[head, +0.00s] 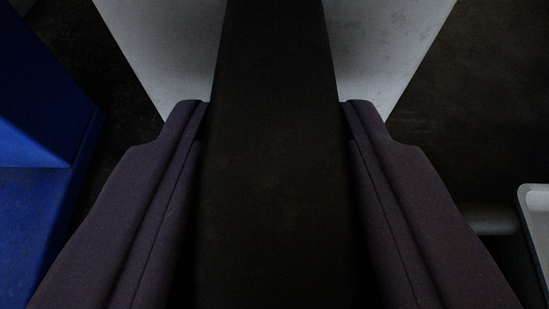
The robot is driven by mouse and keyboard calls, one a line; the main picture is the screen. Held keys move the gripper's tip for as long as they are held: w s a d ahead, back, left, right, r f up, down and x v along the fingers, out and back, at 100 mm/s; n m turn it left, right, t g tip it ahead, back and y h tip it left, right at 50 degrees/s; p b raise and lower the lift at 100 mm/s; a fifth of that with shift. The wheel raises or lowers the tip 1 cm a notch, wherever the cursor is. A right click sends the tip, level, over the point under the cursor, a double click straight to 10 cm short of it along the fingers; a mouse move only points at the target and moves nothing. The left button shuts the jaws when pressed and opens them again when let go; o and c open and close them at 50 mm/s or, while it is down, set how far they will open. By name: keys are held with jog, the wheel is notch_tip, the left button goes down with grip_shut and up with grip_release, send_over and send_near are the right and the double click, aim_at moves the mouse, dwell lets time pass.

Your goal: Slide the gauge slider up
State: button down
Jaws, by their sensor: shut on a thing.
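My gripper (276,125) fills the lower part of the head view, with one dark purple finger on each side. A wide, dark, flat-faced bar (272,190) stands between the fingers and runs from the bottom of the picture past the fingertips to the top edge. The fingers are shut on this dark bar, touching its two sides. I cannot tell whether this bar is the gauge slider. No scale or marks of a gauge show.
A pale grey panel (165,40) lies behind the fingertips on both sides of the bar. A blue block (35,230) stands at the left. A light grey tray-like part (538,215) and a grey rod (490,218) are at the right edge. The ground is dark.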

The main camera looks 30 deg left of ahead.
aim_at(277, 47)
notch_tip(277, 47, up, 3)
jog(key=shift+p, duration=0.6)
jog(key=shift+w+f, duration=0.1)
jog(key=c, duration=0.8)
grip_release()
jog(key=p+v, duration=0.1)
jog(key=v, duration=0.6)
jog(key=shift+s+d+p, duration=0.2)
jog(key=shift+s+p, duration=0.1)
jog(key=shift+s, duration=0.05)
